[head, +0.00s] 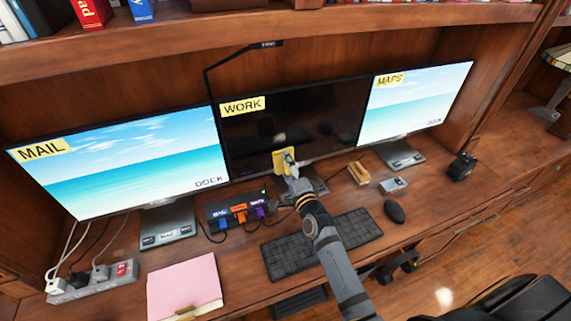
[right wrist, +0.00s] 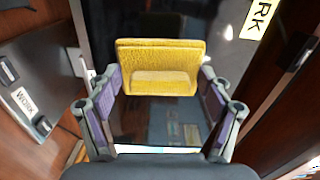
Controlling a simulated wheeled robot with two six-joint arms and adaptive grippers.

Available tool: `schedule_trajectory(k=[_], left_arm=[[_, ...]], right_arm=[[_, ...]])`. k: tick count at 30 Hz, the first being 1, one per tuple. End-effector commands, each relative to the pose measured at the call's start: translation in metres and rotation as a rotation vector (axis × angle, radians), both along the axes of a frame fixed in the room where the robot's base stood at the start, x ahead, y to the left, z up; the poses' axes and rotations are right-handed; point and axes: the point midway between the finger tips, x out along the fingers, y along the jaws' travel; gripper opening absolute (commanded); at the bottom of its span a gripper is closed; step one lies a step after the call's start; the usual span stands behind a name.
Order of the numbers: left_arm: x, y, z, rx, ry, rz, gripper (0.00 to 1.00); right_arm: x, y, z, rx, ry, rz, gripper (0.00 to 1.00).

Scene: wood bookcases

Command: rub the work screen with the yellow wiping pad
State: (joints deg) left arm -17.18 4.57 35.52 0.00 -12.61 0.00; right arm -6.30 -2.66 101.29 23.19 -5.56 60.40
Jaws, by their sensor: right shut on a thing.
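The work screen (head: 318,118) is the dark middle monitor with a yellow WORK label (head: 242,105) at its top left. The yellow wiping pad (head: 281,158) is in front of the screen's lower middle edge. My right gripper (head: 290,163) is shut on the pad. In the right wrist view the yellow pad (right wrist: 160,55) sits between the purple-lined fingers of my right gripper (right wrist: 160,84), with the dark screen (right wrist: 180,122) behind. I cannot tell whether the pad touches the glass. My left gripper is not in view.
The lit MAIL screen (head: 120,160) and MAPS screen (head: 415,100) flank it. A hub (head: 240,208) with plugged cables, a keyboard (head: 320,243), a mouse (head: 394,211), a pink folder (head: 185,285) and a power strip (head: 95,282) are on the desk. A shelf overhangs above.

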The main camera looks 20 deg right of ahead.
Motion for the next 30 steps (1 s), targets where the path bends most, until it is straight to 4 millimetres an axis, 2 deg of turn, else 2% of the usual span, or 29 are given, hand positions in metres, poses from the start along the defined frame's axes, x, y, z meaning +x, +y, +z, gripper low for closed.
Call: schedule_trajectory(k=[14, 17, 30], left_arm=[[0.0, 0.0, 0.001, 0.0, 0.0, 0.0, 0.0], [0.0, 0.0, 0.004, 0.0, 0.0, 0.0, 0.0], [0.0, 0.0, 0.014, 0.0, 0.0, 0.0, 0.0]], right_arm=[[0.002, 0.0, 0.001, 0.0, -0.001, 0.0, 0.54], [0.009, 0.0, 0.004, 0.0, -0.004, 0.0, 0.54], [0.06, 0.002, 0.014, 0.001, -0.003, 0.0, 0.54]])
